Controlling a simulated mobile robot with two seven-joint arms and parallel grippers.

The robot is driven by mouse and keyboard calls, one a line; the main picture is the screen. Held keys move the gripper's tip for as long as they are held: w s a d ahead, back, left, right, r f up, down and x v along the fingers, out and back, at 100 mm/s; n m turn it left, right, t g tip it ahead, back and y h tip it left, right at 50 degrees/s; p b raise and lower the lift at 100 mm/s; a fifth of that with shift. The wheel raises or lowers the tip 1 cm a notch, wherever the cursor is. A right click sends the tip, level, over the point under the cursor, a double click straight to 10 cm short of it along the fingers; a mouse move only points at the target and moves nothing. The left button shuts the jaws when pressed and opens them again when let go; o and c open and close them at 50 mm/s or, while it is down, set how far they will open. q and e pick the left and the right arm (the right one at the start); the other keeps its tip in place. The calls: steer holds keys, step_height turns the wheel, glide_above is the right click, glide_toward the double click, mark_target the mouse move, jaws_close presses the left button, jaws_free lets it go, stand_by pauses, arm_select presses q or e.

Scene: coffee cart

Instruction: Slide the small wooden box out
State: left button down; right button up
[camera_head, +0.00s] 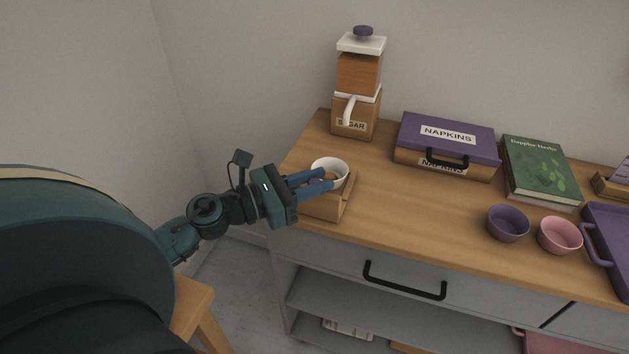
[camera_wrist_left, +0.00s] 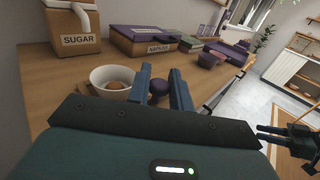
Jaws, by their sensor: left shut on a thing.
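A small light wooden box (camera_head: 345,206) stands at the left end of the wooden counter, below my left gripper, which hides part of it. A white bowl (camera_head: 342,167) with a brown thing inside sits just behind the fingers; the bowl also shows in the left wrist view (camera_wrist_left: 98,76). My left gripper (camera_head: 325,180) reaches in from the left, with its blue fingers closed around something. In the left wrist view a round purple knob (camera_wrist_left: 158,86) shows between the fingers. How the knob joins the box is hidden. My right gripper (camera_wrist_left: 268,133) shows at the right edge there, its opening unclear.
A sugar container (camera_head: 355,110) stands behind the bowl. A purple napkin box (camera_head: 455,133), a green book (camera_head: 541,172), a purple bowl (camera_head: 508,224) and a pink bowl (camera_head: 560,236) stand to the right. Bare counter lies between the wooden box and the bowls.

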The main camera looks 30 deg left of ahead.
arm_select(q)
steer(key=c, duration=1.7)
jaws_free()
steer(key=shift+s+d+f, duration=0.1)
steer(key=shift+d, duration=0.05)
steer(key=o, duration=0.3)
steer(key=shift+s, duration=0.15)
steer(key=shift+o, duration=0.3)
steer(key=shift+s+a, duration=0.35)
steer(key=b+v, duration=0.3)
steer(key=v, duration=0.9)
arm_select(e)
steer(key=shift+w+a+f+m, duration=0.1)
steer(key=shift+f+m, duration=0.05)
steer(key=shift+f, duration=0.3)
steer(key=shift+a+f+m, duration=0.1)
steer(key=shift+f+m, duration=0.05)
steer(key=shift+f, duration=0.3)
